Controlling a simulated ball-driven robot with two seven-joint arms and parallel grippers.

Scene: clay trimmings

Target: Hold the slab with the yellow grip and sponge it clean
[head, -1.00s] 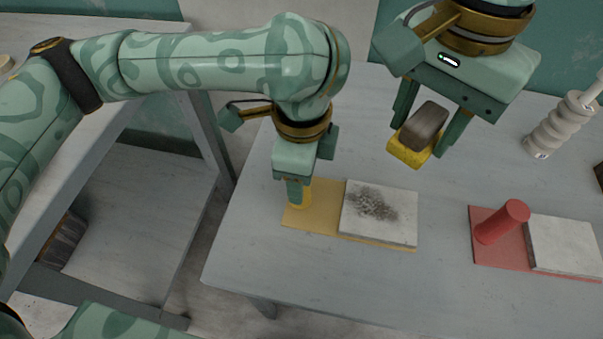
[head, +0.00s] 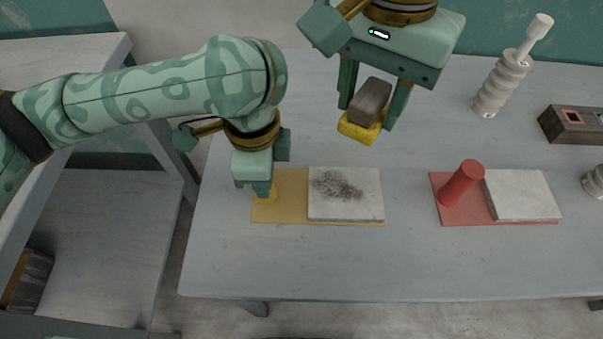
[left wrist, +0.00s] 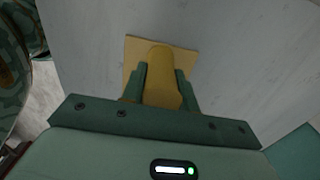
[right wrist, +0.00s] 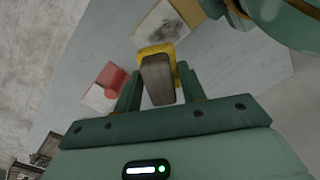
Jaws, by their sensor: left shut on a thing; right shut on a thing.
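A pale slab (head: 345,205) with a dark grey smudge lies on a yellow base (head: 291,185) on the table. A yellow grip (left wrist: 160,78) stands at the base's left end. My left gripper (head: 262,190) is shut on the yellow grip, one finger on each side in the left wrist view. My right gripper (head: 372,112) is shut on a sponge with a brown block (head: 371,98) on top and a yellow underside (head: 357,131). It holds the sponge in the air beyond the slab, apart from it. In the right wrist view the smudged slab (right wrist: 160,24) shows past the sponge.
A red base (head: 449,217) with a red grip (head: 461,183) and a clean slab (head: 521,195) lies to the right. A ribbed pale bottle (head: 500,85) and a dark box (head: 575,125) stand at the back right. The table front is clear.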

